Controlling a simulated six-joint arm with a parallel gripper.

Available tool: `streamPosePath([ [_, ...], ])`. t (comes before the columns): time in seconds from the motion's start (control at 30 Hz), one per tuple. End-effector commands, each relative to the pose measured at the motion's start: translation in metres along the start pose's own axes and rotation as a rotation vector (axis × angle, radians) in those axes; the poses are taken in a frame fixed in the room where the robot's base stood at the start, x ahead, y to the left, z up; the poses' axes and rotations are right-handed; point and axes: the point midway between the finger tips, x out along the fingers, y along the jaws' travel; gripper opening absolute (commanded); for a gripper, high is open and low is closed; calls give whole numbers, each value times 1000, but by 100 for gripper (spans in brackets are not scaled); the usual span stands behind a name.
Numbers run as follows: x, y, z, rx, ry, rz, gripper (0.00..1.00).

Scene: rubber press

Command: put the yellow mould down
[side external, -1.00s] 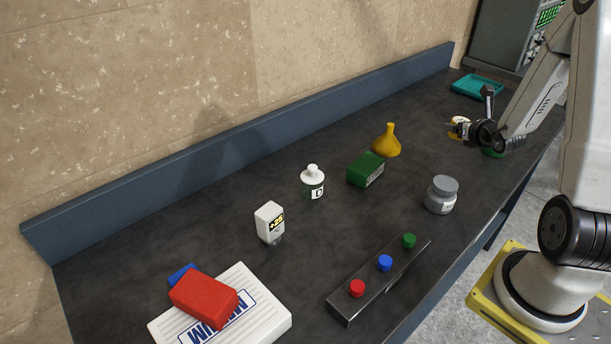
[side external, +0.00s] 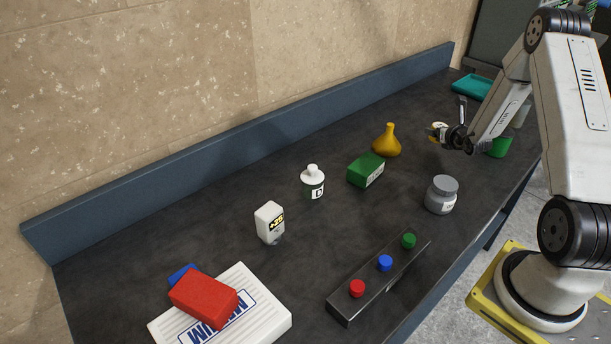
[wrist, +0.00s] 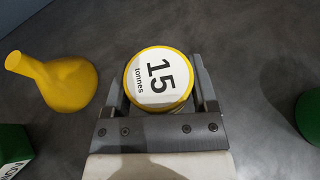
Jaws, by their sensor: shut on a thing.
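The yellow mould (wrist: 158,78) is round, with a yellow rim and a white top marked "15 tonnes". In the wrist view it sits between the two fingers of my gripper (wrist: 160,85), which is shut on it. In the side view my gripper (side external: 443,134) is over the far right part of the dark bench, to the right of the yellow flask. The mould (side external: 438,128) shows there only as a small white and yellow patch. How high it is above the bench is hard to tell.
A yellow flask (side external: 387,143) and green box (side external: 366,170) stand left of my gripper. A green container (side external: 499,145) is to its right, a grey jar (side external: 441,195) in front. A teal tray (side external: 472,87) lies at the back. Dark bench surface around the mould is clear.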

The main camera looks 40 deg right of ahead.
Motion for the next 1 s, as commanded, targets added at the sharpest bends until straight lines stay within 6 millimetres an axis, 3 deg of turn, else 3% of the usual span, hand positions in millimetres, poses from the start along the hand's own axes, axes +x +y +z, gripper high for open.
streamPosePath([
  [0.3, 5, 0, -2, 0, -2, 0, 0],
  [0.7, 20, -1, -30, -1, -2, 0, 0],
  [1.0, 21, -1, -32, -1, -3, 0, 0],
])
